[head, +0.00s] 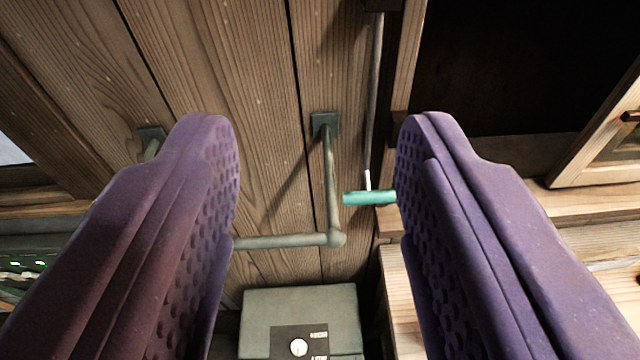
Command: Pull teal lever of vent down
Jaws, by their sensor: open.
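The teal lever (369,197) is a short teal bar that lies roughly level, right of the picture's middle. A thin grey rod with a white lower end (367,180) comes down to it from above. My gripper (317,125) is open, with one purple finger on each side of the picture. The lever shows between the fingers, close to the right one. Its right end is hidden behind the right finger. I cannot tell whether they touch. The vent itself cannot be made out for certain.
A grey-green pipe rail (331,190) is fixed to the plank wall (220,60) just left of the lever and runs behind the left finger. A grey-green box with a dial (300,305) is below. A dark opening (520,70) is at upper right.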

